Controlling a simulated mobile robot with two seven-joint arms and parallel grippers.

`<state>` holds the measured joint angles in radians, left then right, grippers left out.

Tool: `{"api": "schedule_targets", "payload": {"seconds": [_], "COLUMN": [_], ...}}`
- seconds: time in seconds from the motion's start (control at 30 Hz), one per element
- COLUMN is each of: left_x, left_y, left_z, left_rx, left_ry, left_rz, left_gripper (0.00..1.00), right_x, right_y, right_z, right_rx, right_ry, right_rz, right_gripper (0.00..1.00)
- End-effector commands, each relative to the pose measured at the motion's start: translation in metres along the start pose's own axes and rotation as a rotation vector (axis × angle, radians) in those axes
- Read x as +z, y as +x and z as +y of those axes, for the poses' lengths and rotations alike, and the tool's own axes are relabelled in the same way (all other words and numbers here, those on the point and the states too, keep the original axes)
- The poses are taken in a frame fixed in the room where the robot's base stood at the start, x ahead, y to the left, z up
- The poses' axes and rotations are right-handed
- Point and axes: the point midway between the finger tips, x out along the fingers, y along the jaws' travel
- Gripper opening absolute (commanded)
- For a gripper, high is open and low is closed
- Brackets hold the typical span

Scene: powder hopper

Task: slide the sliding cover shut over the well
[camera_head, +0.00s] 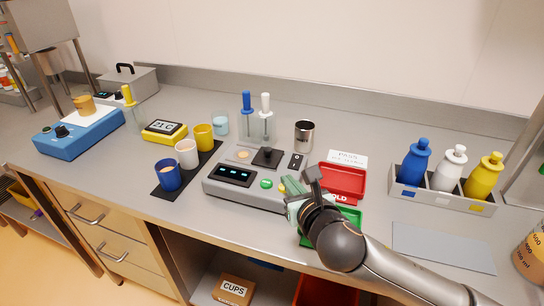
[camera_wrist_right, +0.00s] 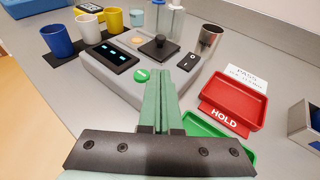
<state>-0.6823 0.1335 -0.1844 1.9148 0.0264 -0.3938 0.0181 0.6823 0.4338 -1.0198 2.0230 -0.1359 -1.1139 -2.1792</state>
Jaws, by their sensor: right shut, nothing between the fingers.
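The sliding cover (camera_head: 268,158) is a black square plate with a black knob, on top of the grey device (camera_head: 226,190). The well (camera_head: 243,154) is a small tan round spot just left of the cover and is visible, uncovered. In the wrist view the cover (camera_wrist_right: 158,49) lies right of the well (camera_wrist_right: 136,41). My right gripper (camera_head: 288,189) is at the device's front right, on the near side of the cover and apart from it. Its green fingers (camera_wrist_right: 162,82) are shut together with nothing between them. My left gripper is not in view.
The device has a display (camera_head: 234,175), a green button (camera_head: 266,184) and a black switch (camera_head: 297,160). A red HOLD tray (camera_head: 343,180) and a green tray (camera_head: 352,214) lie to the right. A metal cup (camera_head: 304,136) and blue and white stirrers in holders stand behind. Cups stand left.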

Motion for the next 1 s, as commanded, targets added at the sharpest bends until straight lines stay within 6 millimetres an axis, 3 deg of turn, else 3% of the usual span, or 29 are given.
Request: {"api": "schedule_targets", "payload": {"seconds": [0.6, 1.0], "left_x": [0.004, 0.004], "left_y": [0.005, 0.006], "left_z": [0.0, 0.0], "left_rx": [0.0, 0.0], "left_ry": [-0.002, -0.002], "left_rz": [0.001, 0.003], "left_gripper": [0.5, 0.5], "right_x": [0.005, 0.012], "right_y": [0.096, 0.118], "right_z": [0.001, 0.001], "right_rx": [0.0, 0.001], "right_ry": [0.004, 0.002], "right_rz": [0.0, 0.0], "right_gripper": [0.0, 0.0]}}
